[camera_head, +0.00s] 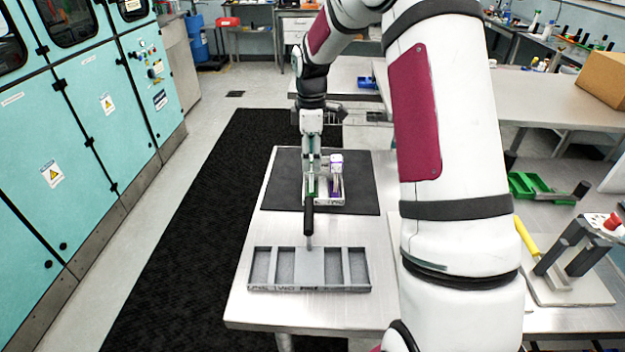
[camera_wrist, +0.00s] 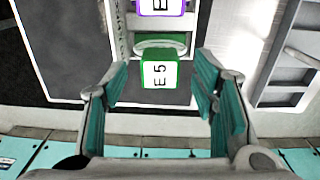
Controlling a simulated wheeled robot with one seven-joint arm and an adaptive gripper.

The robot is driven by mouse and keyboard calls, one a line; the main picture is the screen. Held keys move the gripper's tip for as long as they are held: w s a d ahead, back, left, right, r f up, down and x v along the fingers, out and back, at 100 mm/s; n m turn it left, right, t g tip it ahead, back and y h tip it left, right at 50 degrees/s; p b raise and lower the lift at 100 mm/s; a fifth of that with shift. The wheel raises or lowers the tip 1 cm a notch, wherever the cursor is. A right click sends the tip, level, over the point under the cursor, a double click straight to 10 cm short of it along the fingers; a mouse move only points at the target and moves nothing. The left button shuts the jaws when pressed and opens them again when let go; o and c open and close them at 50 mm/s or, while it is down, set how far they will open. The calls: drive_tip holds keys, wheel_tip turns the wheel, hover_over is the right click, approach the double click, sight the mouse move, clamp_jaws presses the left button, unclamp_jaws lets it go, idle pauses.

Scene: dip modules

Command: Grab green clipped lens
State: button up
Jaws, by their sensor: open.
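In the wrist view the green clipped lens (camera_wrist: 160,70), a green-edged block with a white face marked "E 5", stands at a pale holder (camera_wrist: 122,40). My gripper (camera_wrist: 162,82) is open, its teal fingers on either side of the lens with visible gaps. A purple-edged clipped lens (camera_wrist: 160,6) is just beyond it, cut off by the top edge. In the head view my gripper (camera_head: 311,165) points down over the holder on the black mat (camera_head: 362,190). Only a sliver of green shows there; the purple lens (camera_head: 337,158) stands to the right.
A grey tray with several compartments (camera_head: 258,267) lies on the table (camera_head: 300,310) in front of the mat. A stand with a yellow handle (camera_head: 527,240) and a green bin (camera_head: 530,186) are at the right.

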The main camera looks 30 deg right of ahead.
drive_tip(key=shift+f, duration=1.05)
clamp_jaws()
drive_tip(key=shift+r, duration=0.1)
